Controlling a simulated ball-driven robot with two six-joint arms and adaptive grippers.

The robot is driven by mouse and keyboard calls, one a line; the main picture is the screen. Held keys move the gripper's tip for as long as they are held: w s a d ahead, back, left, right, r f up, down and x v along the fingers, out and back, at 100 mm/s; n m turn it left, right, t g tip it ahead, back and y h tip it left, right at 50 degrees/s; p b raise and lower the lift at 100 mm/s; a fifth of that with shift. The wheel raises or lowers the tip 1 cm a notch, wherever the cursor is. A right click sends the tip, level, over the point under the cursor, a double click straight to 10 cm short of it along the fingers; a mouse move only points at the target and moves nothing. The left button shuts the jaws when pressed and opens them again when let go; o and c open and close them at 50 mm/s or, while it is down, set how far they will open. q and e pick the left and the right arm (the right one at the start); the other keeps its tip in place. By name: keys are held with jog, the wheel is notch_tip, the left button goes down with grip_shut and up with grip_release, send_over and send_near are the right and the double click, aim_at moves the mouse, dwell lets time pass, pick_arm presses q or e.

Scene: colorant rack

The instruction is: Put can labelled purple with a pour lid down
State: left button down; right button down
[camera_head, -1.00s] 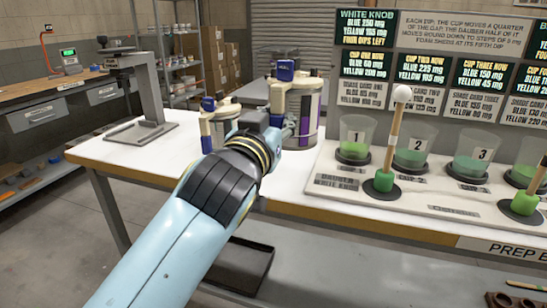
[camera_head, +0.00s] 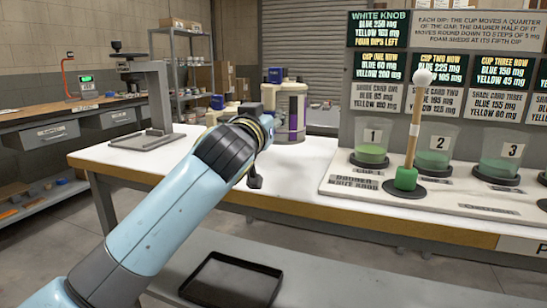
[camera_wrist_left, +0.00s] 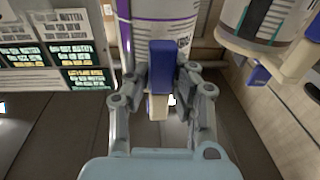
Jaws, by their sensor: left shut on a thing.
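The can with a purple stripe and a blue pour lid (camera_head: 292,112) is upright at the back of the white table, partly hidden by my left gripper (camera_head: 266,122). In the left wrist view the white can with purple bands (camera_wrist_left: 160,12) is just beyond the fingers. My left gripper (camera_wrist_left: 162,78) is shut on its blue and cream handle part. I cannot tell if the can's base touches the table. A smaller can with a blue lid (camera_head: 217,104) stands to its left. It may be the can at the upper right in the left wrist view (camera_wrist_left: 262,22). My right gripper is not in view.
A grey stand (camera_head: 156,100) is on the table's left. At the right, a white board (camera_head: 335,183) bears numbered cups (camera_head: 372,145) and a green dauber with a white knob (camera_head: 407,176). A black tray (camera_head: 232,281) lies on the shelf below. The table front is clear.

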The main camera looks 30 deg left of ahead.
pick_arm(q)
notch_tip(320, 180, down, 6)
jog(key=shift+r+b, duration=0.1)
jog(key=shift+b, duration=0.8)
jog(key=c, duration=1.2)
grip_release()
